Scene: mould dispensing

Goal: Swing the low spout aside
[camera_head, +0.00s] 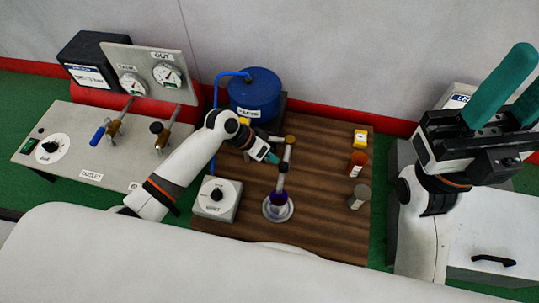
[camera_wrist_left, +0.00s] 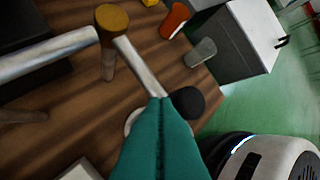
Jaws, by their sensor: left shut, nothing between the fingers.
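The low spout is a grey tube (camera_head: 287,158) running from a brass-coloured pivot (camera_head: 290,139) to a dark nozzle end. In the left wrist view the tube (camera_wrist_left: 138,68), pivot (camera_wrist_left: 112,18) and black end (camera_wrist_left: 187,102) show close by. My left gripper (camera_head: 272,158) is shut and empty, just left of the tube. In the wrist view its teal fingertips (camera_wrist_left: 160,102) overlap the tube near the black end; I cannot tell whether they touch. A round dish with a purple-tinted vessel (camera_head: 278,203) stands below the spout. My right gripper (camera_head: 514,95) is open, raised at the right.
A blue drum (camera_head: 255,95) with a hose stands at the back of the wooden table (camera_head: 325,225). A grey knob box (camera_head: 217,200) is at the left; orange (camera_head: 357,163) and grey (camera_head: 360,196) containers are at the right. A valve panel (camera_head: 60,150) stands further left.

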